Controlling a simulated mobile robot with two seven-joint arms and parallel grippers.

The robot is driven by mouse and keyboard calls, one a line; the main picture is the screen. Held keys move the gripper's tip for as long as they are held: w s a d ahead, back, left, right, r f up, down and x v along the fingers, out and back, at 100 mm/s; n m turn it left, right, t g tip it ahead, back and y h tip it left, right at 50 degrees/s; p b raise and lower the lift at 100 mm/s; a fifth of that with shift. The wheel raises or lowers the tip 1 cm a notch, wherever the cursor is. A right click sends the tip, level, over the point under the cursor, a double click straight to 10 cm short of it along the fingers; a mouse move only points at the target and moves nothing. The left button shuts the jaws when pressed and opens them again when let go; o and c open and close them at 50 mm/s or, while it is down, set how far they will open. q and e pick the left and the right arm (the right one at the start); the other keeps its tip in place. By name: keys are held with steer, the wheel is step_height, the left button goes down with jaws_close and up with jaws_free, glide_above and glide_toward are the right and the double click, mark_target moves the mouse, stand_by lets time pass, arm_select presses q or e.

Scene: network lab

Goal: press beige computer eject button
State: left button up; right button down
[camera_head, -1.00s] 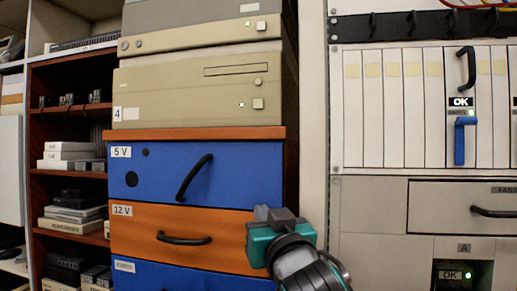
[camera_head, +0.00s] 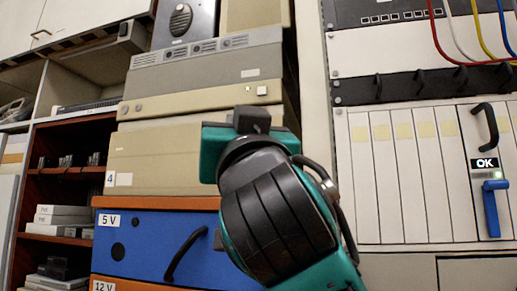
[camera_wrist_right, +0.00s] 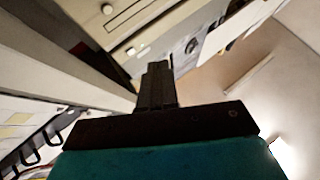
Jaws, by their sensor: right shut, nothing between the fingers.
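A beige computer (camera_head: 155,155) with a white "4" label stands on the drawer unit. My right gripper (camera_head: 252,120) is in front of its right part and hides its front slot and buttons in the head view. In the right wrist view a beige front with a dark slot (camera_wrist_right: 125,18) and small light buttons (camera_wrist_right: 109,27) shows at the top. The right gripper (camera_wrist_right: 157,75) is shut and empty, its tips pointing up past that front. Contact cannot be told. My left gripper is not in view.
Another beige-grey computer (camera_head: 185,102) with a small square button (camera_head: 262,90) is stacked above. Blue and orange drawers (camera_head: 150,240) with black handles are below. A rack with white modules (camera_head: 405,180), a blue lever (camera_head: 491,205) and coloured cables stands at the right.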

steer(key=w+d+p, duration=0.1)
steer(key=w+d, duration=0.1)
steer(key=w, duration=0.6)
steer(key=shift+w+d+p, duration=0.25)
steer(key=shift+d+p, duration=0.15)
stand_by(1.1)
steer(key=shift+w, duration=0.1)
stand_by(0.8)
steer(key=shift+w+d, duration=0.1)
steer(key=shift+w, duration=0.2)
